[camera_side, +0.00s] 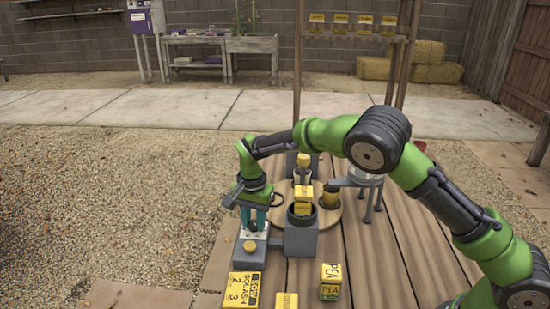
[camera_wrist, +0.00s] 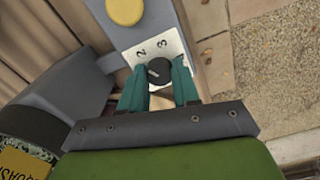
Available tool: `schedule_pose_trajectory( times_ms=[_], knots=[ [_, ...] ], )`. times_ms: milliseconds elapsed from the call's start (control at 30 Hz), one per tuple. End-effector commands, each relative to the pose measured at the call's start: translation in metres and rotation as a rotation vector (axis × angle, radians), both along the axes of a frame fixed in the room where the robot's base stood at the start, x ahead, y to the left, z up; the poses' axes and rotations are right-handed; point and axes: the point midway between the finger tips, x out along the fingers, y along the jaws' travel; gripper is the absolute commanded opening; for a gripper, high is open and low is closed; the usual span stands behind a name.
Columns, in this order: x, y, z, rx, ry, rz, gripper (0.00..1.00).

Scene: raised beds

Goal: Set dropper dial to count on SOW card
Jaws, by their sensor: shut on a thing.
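The dropper's black dial knob (camera_wrist: 159,73) shows in the wrist view on a white number plate (camera_wrist: 146,50). My gripper (camera_wrist: 160,76) is shut on the knob, one teal finger on each side. The numerals 2 and 3 are readable on the plate; the rest is behind the fingers. A light line marks the knob, but I cannot tell which number it points at. In the side view my gripper (camera_side: 253,222) points down at the dropper base, and the knob is hidden. The yellow SOW card (camera_side: 243,289) lies in front, with SQUASH, 2 and 3 on it.
A yellow button (camera_side: 250,246) sits on the dropper base in front of my fingers. A grey hopper (camera_side: 301,237) holding yellow packets stands close on the right. A yellow PEA block (camera_side: 331,281) stands at the front.

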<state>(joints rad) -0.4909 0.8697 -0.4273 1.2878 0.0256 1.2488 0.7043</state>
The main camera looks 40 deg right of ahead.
Motion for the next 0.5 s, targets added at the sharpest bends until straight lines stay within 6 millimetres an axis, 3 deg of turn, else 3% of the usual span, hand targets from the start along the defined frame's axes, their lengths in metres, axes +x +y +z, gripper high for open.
schedule_pose_trajectory(
  times_ms=[467, 500],
  knots=[
    [0.0005, -0.0003, 0.0017, -0.001, -0.003, -0.016, 0.00],
    [0.0005, -0.0003, 0.0017, -0.001, -0.003, -0.015, 0.32]
  ],
)
